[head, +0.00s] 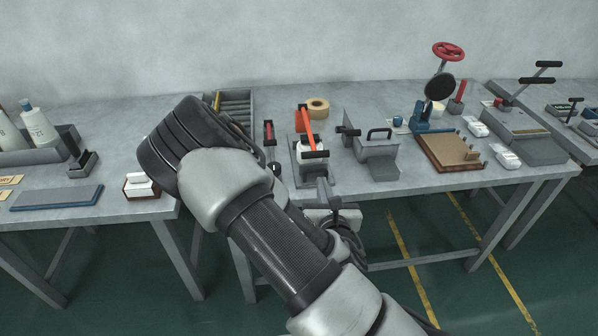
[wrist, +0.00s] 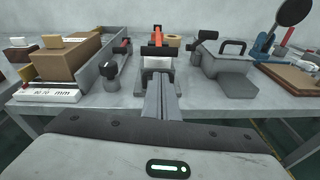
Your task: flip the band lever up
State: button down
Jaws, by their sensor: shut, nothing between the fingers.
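A small grey fixture (head: 320,179) stands near the front edge of the middle table. It holds a white rounded part (head: 305,143) with an orange-red strip (head: 307,128) rising behind it. A lever with a black crossbar grip (head: 315,154) lies low across the front; it looks like the band lever, in the down position. In the wrist view the black grip (wrist: 157,50) is above the white part (wrist: 157,63). My gripper (wrist: 158,77) is shut and empty, pointing at the fixture's front, seemingly just short of it. Contact cannot be told.
A grey clamp block with a black handle (head: 378,152) stands right of the fixture. A tape roll (head: 318,106) lies behind. A wooden board (head: 450,152) is further right. Floor in front is open.

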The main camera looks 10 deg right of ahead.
jog(key=shift+s+a+n+y, duration=0.1)
jog(key=shift+a+n+y, duration=0.2)
jog(key=shift+a+n, duration=0.4)
jog(key=shift+d+f+b, duration=0.1)
jog(key=shift+f+b, duration=0.05)
jog(key=shift+b, duration=0.15)
jog(key=w+b, duration=0.6)
jog(key=w+f+b, duration=0.1)
jog(key=w+b, duration=0.3)
jog(key=shift+f, duration=0.1)
